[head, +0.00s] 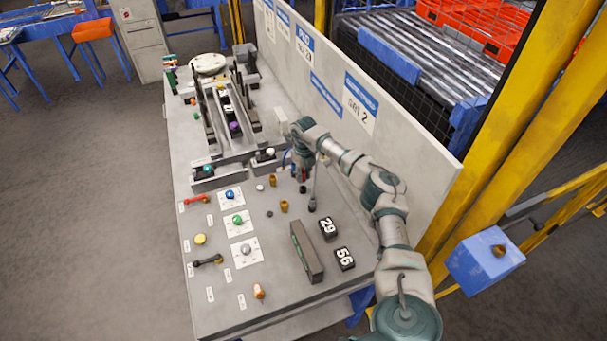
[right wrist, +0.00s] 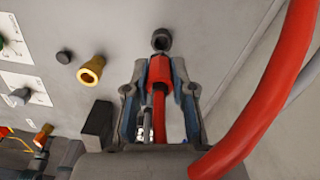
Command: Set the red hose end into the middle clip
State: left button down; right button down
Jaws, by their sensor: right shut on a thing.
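My right gripper (head: 302,176) is low over the right side of the grey panel, near the upright wall. In the right wrist view its two fingers (right wrist: 160,85) are shut on the red hose end (right wrist: 159,70). A dark round piece with a hole (right wrist: 161,40) shows just beyond the red end; I cannot tell whether it is the hose tip or a fitting. A thick red hose (right wrist: 265,95) loops past the right of the gripper. I cannot single out the middle clip in either view. My left gripper is not in view.
Brass fittings (head: 284,206) stand left of my right gripper; one shows in the right wrist view (right wrist: 91,69). A dark upright piece (head: 312,205) is close below it. Number blocks (head: 328,228) and a long dark box (head: 306,252) lie nearer me. The wall (head: 350,115) limits the right.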

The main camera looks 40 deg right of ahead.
jog(key=shift+a+f, duration=0.1)
jog(key=shift+f, duration=0.55)
jog(key=shift+f+b, duration=0.25)
jog(key=shift+b, duration=0.1)
jog(key=shift+d, duration=0.2)
jog(key=shift+f, duration=0.1)
dwell(0.4)
jog(key=shift+f+b, duration=0.4)
jog(key=shift+f, duration=0.5)
jog(key=shift+f, duration=0.5)
dwell(0.7)
jog(key=c, duration=0.9)
grip_release()
jog(key=shift+r, duration=0.1)
